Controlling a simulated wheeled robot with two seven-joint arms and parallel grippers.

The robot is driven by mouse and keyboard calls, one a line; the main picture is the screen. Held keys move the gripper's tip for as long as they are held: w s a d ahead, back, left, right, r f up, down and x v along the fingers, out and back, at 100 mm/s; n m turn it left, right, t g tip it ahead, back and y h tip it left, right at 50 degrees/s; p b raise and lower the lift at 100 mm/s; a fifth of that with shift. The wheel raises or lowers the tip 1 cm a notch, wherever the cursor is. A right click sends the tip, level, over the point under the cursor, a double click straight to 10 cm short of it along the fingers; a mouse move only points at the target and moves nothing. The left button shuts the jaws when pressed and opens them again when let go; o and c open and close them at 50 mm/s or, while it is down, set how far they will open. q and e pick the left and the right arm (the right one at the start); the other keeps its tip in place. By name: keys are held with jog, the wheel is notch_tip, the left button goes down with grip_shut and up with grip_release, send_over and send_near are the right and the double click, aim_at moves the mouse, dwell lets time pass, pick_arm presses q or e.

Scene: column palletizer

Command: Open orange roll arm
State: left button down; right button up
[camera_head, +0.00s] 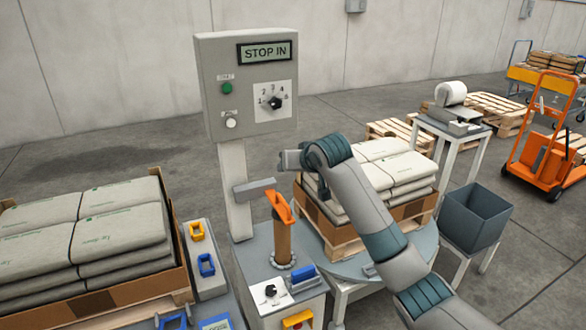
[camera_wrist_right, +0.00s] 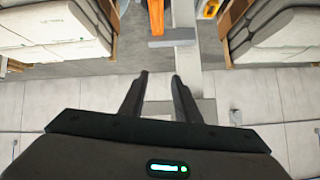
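The orange roll arm (camera_head: 280,207) sits on top of an upright brown roll (camera_head: 283,242) beside the grey post, tilted up to the left. It also shows at the top of the right wrist view (camera_wrist_right: 156,18). A grey bar (camera_head: 255,189) on the post is close to the arm's upper end. My right gripper (camera_head: 286,160) is above the orange arm, in front of the post below the control box. In the right wrist view its two dark fingers (camera_wrist_right: 161,84) are apart with nothing between them. My left gripper is not in view.
The control box (camera_head: 246,85) on the post reads "STOP IN". A pallet of sacks stands on a round turntable (camera_head: 355,262) behind my right arm. More sacks (camera_head: 85,235) are at left. A grey bin (camera_head: 476,217) and an orange hand truck (camera_head: 545,145) stand at right.

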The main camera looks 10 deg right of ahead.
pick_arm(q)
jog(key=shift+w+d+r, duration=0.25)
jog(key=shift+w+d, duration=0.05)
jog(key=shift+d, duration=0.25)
pick_arm(e)
jog(key=shift+v, duration=0.85)
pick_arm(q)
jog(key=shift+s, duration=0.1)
